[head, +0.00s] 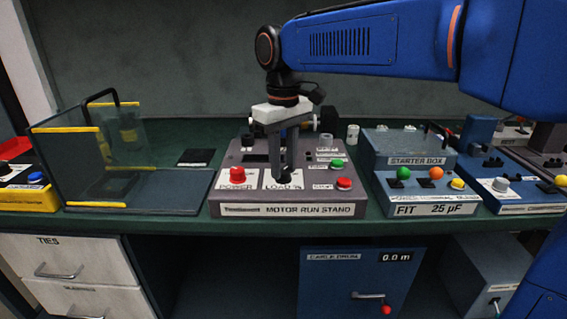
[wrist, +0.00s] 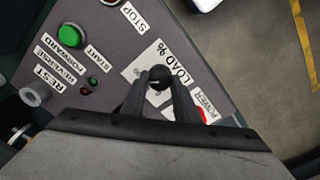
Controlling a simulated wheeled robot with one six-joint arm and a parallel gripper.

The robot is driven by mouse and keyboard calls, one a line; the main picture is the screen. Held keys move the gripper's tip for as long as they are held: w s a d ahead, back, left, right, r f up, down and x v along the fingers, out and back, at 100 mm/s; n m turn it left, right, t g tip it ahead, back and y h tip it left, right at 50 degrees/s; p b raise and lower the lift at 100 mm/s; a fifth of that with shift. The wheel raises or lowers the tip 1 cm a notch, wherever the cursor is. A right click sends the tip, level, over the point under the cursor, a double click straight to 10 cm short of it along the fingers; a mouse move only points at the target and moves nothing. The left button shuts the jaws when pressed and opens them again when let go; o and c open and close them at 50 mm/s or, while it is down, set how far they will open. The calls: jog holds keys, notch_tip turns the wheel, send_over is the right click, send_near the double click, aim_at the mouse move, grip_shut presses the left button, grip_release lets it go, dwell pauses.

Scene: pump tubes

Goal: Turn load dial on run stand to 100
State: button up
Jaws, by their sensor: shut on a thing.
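The motor run stand (head: 235,208) is a grey box on the green bench in the head view. Its load dial is a small dark knob (wrist: 158,76) on a white plate marked LOAD % in the wrist view. My gripper (head: 287,176) points down over the stand, and its fingers are shut on the load dial. In the wrist view the fingertips (wrist: 158,84) stand on either side of the knob. The dial's setting cannot be read, because the fingers cover much of its scale.
On the stand are a red POWER button (head: 237,173), a green button (head: 337,163) and a red button (head: 344,183). The starter box (head: 418,160) is to the right. A clear guard with yellow edges (head: 70,160) stands to the left.

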aim_at(283, 169)
jog(key=shift+m, duration=0.6)
jog(key=o, duration=1.1)
jog(key=shift+c, duration=0.2)
jog(key=shift+r, duration=0.1)
notch_tip(283, 169, up, 17)
jog(key=shift+r, duration=0.15)
